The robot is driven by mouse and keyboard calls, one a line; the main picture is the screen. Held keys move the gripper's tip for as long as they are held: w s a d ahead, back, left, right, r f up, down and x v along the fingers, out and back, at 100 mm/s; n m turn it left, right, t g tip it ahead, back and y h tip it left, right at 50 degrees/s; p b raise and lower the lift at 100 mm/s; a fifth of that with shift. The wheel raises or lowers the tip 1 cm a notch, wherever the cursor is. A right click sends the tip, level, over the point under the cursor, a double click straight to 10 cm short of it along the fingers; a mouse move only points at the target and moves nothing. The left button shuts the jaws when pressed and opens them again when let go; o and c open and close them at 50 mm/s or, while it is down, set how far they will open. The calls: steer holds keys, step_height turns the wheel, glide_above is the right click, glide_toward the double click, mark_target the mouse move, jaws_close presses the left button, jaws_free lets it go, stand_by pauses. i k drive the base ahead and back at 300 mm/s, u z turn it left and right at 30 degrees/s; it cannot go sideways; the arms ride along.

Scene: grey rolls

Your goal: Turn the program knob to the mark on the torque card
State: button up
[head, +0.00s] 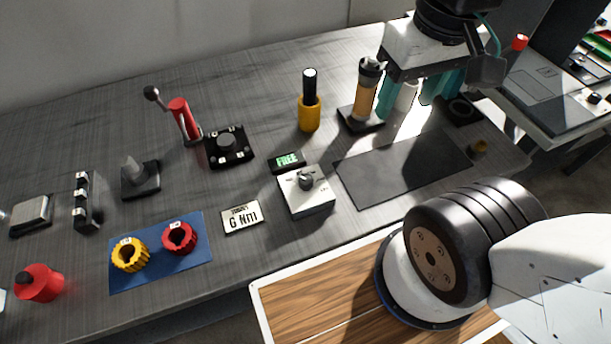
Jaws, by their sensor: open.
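The program knob (306,181) is a dark round knob on top of a white box (309,202) near the middle of the bench. The marks around it are too small to read. The torque card (241,217) lies left of the box and reads "6 Nm", with a smaller line above. A small display (287,161) behind the box shows "FREE" in green. My gripper (408,104) is at the upper right, pointing down with teal fingers apart. It is well to the right of and behind the knob. A whitish object shows between the fingers; I cannot tell whether they touch it.
A dark mat (400,168) lies right of the box. An orange-bodied tool (365,92) stands close left of my gripper, and a yellow holder (309,114) stands behind the display. A blue mat (190,262) with yellow and red rings lies front left. A black dial unit (230,150) stands behind the card.

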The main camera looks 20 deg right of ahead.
mark_target(306, 181)
steer(key=k, duration=1)
steer(key=z, duration=1.05)
steer(key=i, duration=0.7)
steer(key=u, duration=1.1)
